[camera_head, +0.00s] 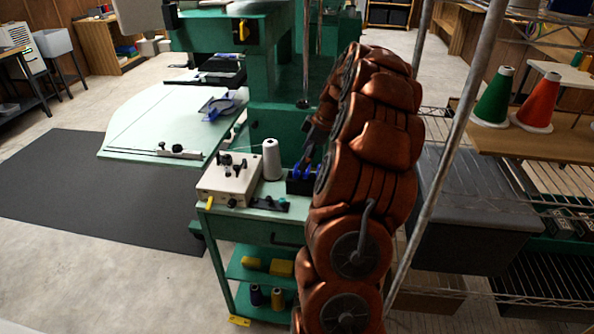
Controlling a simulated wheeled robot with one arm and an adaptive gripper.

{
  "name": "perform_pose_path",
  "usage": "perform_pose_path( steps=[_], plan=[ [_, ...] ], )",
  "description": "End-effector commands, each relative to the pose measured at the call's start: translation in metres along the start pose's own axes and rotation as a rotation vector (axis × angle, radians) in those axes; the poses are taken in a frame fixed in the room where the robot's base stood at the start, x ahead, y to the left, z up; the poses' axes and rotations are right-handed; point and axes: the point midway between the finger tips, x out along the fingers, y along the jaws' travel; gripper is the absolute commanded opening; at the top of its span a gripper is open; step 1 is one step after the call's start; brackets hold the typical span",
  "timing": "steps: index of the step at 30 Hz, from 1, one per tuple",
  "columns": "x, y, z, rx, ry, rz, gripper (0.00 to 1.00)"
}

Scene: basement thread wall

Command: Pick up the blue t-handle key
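Blue handles (303,169), likely the blue t-handle key, show at a dark holder (297,186) on the right side of the small green cart (233,222). My gripper (308,158) is dark and points down right at these blue handles, at the left edge of my copper-coloured arm. The gripper and the blue part overlap in the picture. I cannot tell whether they touch, or whether the fingers are open or shut. My arm hides the cart's right end and perhaps part of the holder.
A white box with black knobs (230,180), a white thread cone (271,159) and a black tool (268,204) share the cart top. A large green machine (271,125) stands behind. A metal rack post (445,150) is close on my arm's right.

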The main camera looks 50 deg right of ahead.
Motion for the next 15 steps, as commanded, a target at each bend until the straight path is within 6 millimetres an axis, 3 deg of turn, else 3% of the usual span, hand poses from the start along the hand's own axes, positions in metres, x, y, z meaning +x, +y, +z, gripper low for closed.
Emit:
perform_pose_path(
  steps=[5,15],
  plan=[
    [0.010,0.001,-0.002,0.001,-0.001,-0.001,0.94],
    [0.051,0.002,-0.004,0.002,-0.001,-0.002,0.94]
  ],
)
